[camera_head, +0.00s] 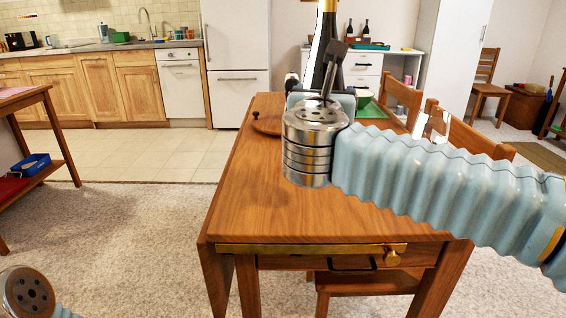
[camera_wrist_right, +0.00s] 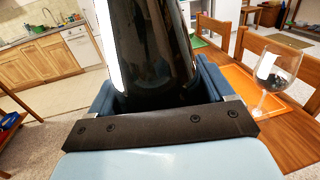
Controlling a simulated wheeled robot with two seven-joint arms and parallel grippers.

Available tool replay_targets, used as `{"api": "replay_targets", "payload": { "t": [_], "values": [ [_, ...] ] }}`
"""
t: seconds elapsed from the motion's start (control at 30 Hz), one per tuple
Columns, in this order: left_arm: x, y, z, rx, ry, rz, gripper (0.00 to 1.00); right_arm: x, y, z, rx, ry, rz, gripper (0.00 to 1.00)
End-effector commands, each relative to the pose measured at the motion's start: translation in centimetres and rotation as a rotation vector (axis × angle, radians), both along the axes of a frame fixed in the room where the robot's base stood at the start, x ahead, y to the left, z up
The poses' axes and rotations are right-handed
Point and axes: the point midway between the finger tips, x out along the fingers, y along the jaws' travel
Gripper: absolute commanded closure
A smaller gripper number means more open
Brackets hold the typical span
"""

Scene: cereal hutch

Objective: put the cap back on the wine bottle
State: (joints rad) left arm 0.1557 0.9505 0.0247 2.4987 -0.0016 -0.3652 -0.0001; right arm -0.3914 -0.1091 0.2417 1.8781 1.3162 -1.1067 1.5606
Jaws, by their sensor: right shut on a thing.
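A dark wine bottle (camera_head: 321,48) stands roughly upright in my right gripper (camera_head: 321,94). The bottle's top runs out of the head view, and its lower part is hidden behind my wrist. In the right wrist view the dark glass (camera_wrist_right: 150,45) fills the space between the two blue fingers of the gripper (camera_wrist_right: 158,92), which is shut on it. I cannot tell whether its base touches the table. A small dark piece (camera_head: 255,114), possibly the cap, is at the left of the wooden table (camera_head: 270,205). My left gripper is out of view.
A round wooden board (camera_head: 266,125) is partly hidden behind my wrist. A green tray or mat (camera_head: 376,110) and bowl (camera_head: 363,97) are at the far right. Chairs (camera_head: 470,140) line the right; the table's front is clear.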

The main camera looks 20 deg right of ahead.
Motion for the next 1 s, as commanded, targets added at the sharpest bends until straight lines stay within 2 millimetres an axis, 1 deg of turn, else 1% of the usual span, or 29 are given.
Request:
{"api": "replay_targets", "payload": {
  "t": [0.03, 0.3, 0.4, 0.5, 0.6, 0.7, 1.0],
  "values": [
    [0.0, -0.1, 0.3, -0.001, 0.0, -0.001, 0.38, 1.1, 0.4, -0.4, -0.002, 0.003, 0.001, 1.0],
    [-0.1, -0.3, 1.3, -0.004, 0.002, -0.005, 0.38, 6.8, 2.4, -3.0, -0.001, 0.002, 0.0, 1.0],
    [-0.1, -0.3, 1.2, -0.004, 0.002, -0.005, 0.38, 8.3, 2.9, -4.9, -0.002, 0.002, 0.0, 1.0],
    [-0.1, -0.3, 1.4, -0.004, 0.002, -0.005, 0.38, 9.5, 3.3, -6.4, -0.002, 0.001, 0.001, 1.0],
    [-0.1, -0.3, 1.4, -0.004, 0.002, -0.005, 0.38, 10.3, 3.6, -7.4, -0.001, -0.002, 0.0, 1.0],
    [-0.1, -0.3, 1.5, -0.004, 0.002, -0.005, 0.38, 10.7, 3.7, -7.9, 0.0, -0.002, -0.001, 1.0],
    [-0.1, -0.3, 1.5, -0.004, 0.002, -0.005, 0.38, 10.8, 3.7, -8.0, 0.0, -0.004, -0.001, 1.0]
  ]
}}
